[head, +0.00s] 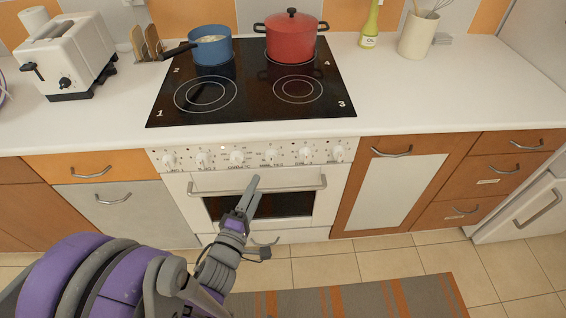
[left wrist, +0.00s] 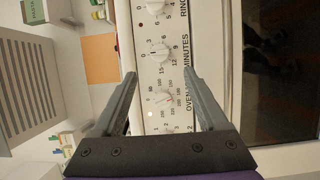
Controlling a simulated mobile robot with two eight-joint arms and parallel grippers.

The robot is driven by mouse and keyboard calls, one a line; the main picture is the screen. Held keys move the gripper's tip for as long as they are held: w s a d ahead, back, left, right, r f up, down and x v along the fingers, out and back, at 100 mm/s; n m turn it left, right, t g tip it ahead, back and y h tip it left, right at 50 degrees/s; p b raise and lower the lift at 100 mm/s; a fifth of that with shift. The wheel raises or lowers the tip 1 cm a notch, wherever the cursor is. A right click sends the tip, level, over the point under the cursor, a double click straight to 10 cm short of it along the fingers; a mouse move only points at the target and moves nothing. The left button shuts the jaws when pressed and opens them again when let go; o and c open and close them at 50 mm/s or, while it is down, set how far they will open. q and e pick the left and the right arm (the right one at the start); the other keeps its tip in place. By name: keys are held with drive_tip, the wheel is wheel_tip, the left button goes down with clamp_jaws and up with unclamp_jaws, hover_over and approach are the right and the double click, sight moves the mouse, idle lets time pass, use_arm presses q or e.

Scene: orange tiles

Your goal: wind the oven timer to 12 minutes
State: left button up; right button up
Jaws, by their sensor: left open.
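The oven timer knob (head: 270,157) is a white dial marked MINUTES on the oven's front panel. In the left wrist view the timer knob (left wrist: 159,53) sits beyond my fingertips, with numbers around it; its pointer seems to face the 0 side, but is small. The oven temperature knob (head: 237,157) is beside it and shows between my fingers in the left wrist view (left wrist: 163,99). My left gripper (head: 254,182) is in front of the oven door, just below the panel. It is open and empty in the left wrist view (left wrist: 159,78). My right gripper is out of view.
The oven door handle (head: 290,187) runs across just below the knobs, close to my left gripper. Other ring knobs (head: 305,156) line the panel. A blue pan (head: 211,48) and a red pot (head: 291,40) stand on the hob. A striped rug (head: 370,298) lies on the floor.

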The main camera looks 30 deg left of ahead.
sight(270, 160)
use_arm(q)
drive_tip(key=w, duration=0.3)
drive_tip(key=w+a, duration=0.1)
drive_tip(key=w, duration=0.6)
drive_tip(key=shift+w+a, duration=0.2)
drive_tip(key=shift+a, duration=0.2)
clamp_jaws()
